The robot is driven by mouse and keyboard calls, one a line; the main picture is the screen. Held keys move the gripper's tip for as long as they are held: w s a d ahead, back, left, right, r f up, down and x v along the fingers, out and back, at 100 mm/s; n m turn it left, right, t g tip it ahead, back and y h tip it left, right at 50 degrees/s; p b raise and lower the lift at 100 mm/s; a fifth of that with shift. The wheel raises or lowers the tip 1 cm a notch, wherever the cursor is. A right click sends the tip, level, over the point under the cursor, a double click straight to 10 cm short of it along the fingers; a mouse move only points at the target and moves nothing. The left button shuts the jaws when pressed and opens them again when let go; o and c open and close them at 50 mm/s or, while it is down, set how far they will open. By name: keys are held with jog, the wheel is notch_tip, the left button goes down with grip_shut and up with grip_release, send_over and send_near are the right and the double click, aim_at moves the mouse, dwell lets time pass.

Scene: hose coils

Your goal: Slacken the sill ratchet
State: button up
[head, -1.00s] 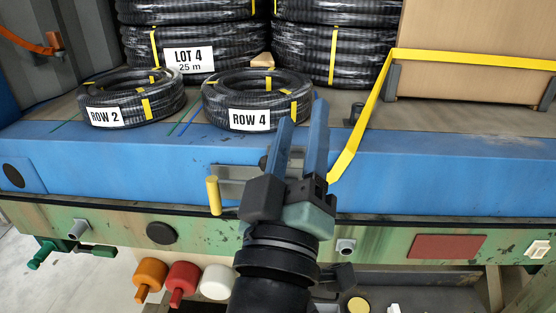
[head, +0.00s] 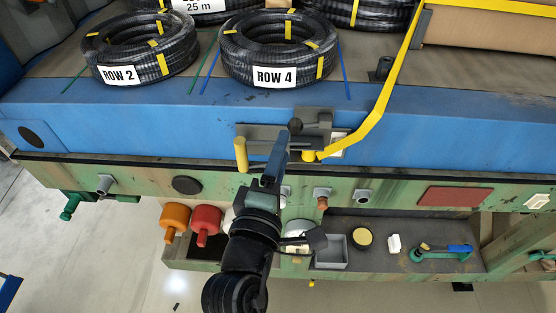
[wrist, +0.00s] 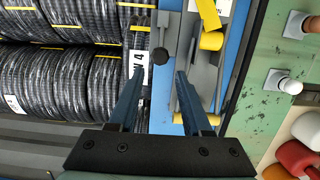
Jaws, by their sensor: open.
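The sill ratchet (head: 262,133) is a grey plate mechanism on the blue sill (head: 430,150). The yellow handle (wrist: 196,117) is partly behind the right finger. Contact cannot be told.
Hose coils marked ROW 2 (head: 140,50) and ROW 4 (head: 277,50) lie on the deck above the sill. Below, the green rail (head: 385,192) carries pegs, with orange (head: 174,218) and red (head: 206,222) knobs beneath. A tool shelf (head: 385,258) is at lower right.

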aim_at(292, 131)
jog(key=shift+w+d, duration=0.25)
jog(key=shift+w, duration=1.05)
jog(key=shift+w+d, duration=0.2)
jog(key=shift+w, duration=1.05)
jog(key=shift+w, duration=0.2)
grip_shut()
jog(key=shift+s+d+p, duration=0.25)
jog(key=shift+s+p, duration=0.15)
jog(key=shift+s, duration=0.1)
jog(key=shift+s+d+p, duration=1.75)
jog(key=shift+s+d, duration=0.05)
jog(key=shift+s, duration=0.05)
jog(key=shift+o, duration=0.7)
grip_release()
